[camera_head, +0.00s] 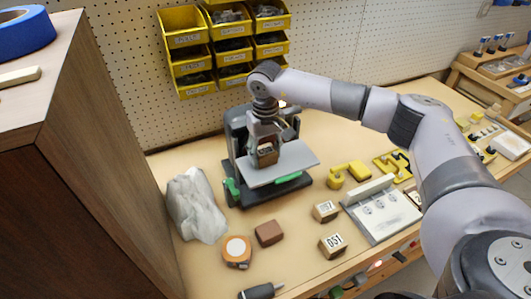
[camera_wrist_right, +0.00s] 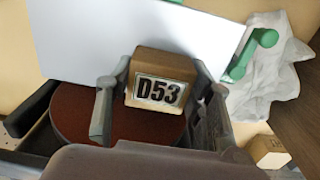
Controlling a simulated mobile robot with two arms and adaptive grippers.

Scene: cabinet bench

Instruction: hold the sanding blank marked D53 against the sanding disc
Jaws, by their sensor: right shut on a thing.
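The sanding blank marked D53 (camera_wrist_right: 160,82) is a small brown block with a white label, held between the fingers of my right gripper (camera_wrist_right: 158,105). In the head view my right gripper (camera_head: 266,142) is shut on the blank (camera_head: 266,157), above the grey table of the sanding machine (camera_head: 290,165). The reddish-brown sanding disc (camera_wrist_right: 75,112) shows behind the blank in the right wrist view. Whether the blank touches the disc cannot be told. My left gripper is not in view.
Other blanks, one marked D51 (camera_head: 332,246), another labelled block (camera_head: 325,211) and a plain brown block (camera_head: 269,233), lie in front of the machine. A tape measure (camera_head: 237,251), a white crumpled bag (camera_head: 196,206) and a brown cabinet (camera_head: 75,170) stand left. Yellow bins (camera_head: 186,50) hang behind.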

